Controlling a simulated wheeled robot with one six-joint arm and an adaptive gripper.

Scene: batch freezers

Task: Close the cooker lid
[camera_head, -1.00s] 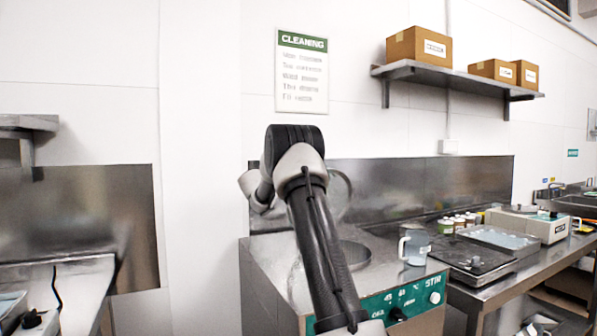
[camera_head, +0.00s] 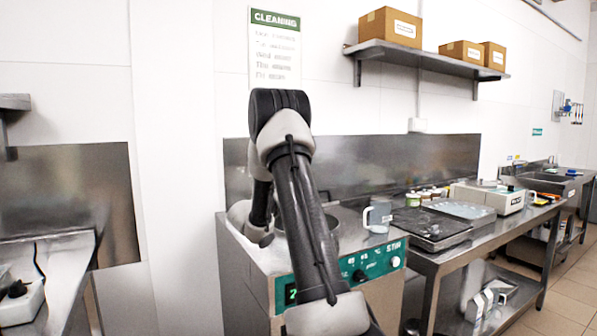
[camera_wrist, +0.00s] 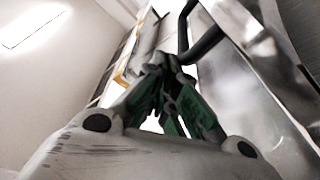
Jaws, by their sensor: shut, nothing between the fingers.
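The cooker (camera_head: 290,262) is a steel cabinet with a green control panel (camera_head: 350,268) marked STIR. Part of a round rim shows on its top (camera_head: 331,222), mostly behind my arm. I cannot make out the lid in the head view, so its angle is unclear. In the wrist view my gripper (camera_wrist: 160,75) is shut and empty, with green-sided fingers. A dark bent bar (camera_wrist: 198,40) and shiny metal (camera_wrist: 245,85) lie close to its right; I cannot tell whether they touch.
A bench to the right holds a dark plate (camera_head: 433,228), jars and a white device (camera_head: 495,196). A steel backsplash (camera_head: 385,165) rises behind. Another counter (camera_head: 60,247) is at the left.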

